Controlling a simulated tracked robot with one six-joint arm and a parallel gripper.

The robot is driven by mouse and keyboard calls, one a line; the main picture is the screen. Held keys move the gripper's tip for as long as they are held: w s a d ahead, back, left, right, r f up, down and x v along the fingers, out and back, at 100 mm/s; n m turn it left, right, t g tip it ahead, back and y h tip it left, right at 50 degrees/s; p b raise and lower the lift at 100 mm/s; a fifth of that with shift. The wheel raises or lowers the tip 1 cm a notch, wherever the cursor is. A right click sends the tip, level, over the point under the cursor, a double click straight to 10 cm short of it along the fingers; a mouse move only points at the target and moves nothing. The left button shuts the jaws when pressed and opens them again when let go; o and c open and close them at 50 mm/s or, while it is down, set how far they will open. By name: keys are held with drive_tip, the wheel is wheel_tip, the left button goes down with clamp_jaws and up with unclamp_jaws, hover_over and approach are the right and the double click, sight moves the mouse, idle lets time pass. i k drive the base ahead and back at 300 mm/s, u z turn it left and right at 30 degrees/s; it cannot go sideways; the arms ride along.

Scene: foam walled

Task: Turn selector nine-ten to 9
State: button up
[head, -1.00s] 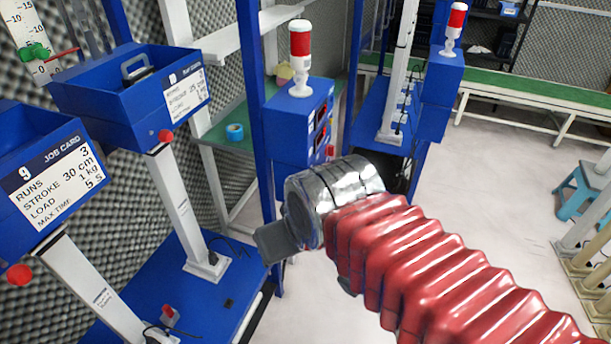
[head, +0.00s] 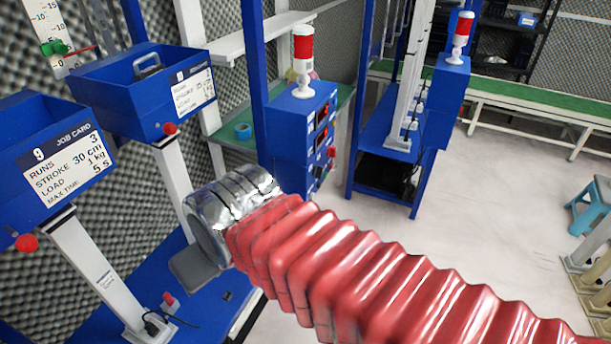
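The selector nine-ten is not clearly identifiable. A blue control box (head: 283,150) stands on the blue frame in the middle, with dark displays and small red and dark knobs (head: 325,168) on its right face, too small to read. A station with a job card marked 9 (head: 66,165) is at the left; the card beside it (head: 192,91) has a number too small to read. My gripper (head: 193,272) is at the lower middle-left, above the blue base and apart from the control box. Only a grey piece of it shows beyond the silver wrist; its fingers cannot be made out.
A red-and-white lamp (head: 303,52) stands on the control box. White posts carry the blue bins at the left, and a small red knob (head: 168,299) is on the base. Pale floor (head: 490,200) is open at the right, with a blue stool (head: 588,207) at the edge.

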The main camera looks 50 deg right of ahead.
sight(318, 171)
drive_tip(key=u, duration=1.15)
drive_tip(key=k, duration=1.1)
drive_tip(key=z, duration=1.15)
drive_tip(key=i, duration=0.55)
drive_tip(key=u, duration=0.05)
